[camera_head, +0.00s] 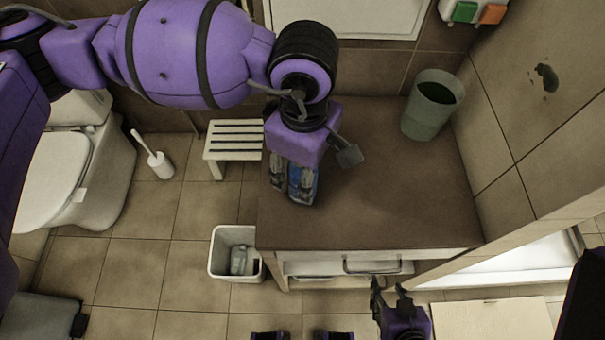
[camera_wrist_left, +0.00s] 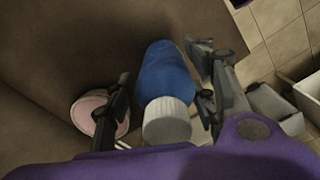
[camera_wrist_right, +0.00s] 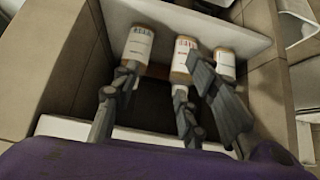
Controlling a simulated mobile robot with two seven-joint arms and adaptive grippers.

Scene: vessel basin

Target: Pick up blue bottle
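The blue bottle (camera_wrist_left: 165,72) has a white cap and lies between the spread fingers of my left gripper (camera_wrist_left: 165,85) in the left wrist view. I see a small gap on its left side. In the head view the bottle (camera_head: 302,184) stands near the left edge of the brown counter (camera_head: 390,210), partly hidden beneath my left gripper (camera_head: 318,160). My right gripper (camera_head: 390,290) is open and empty in front of the counter's drawer handle; its fingers (camera_wrist_right: 155,95) also show in the right wrist view.
A pink-and-white round object (camera_wrist_left: 88,112) is close to the left finger. A grey-green cup (camera_head: 425,118) stands at the counter's back right. Several white-labelled containers (camera_wrist_right: 140,42) show before my right gripper. A white bin (camera_head: 222,262) stands on the floor left of the counter.

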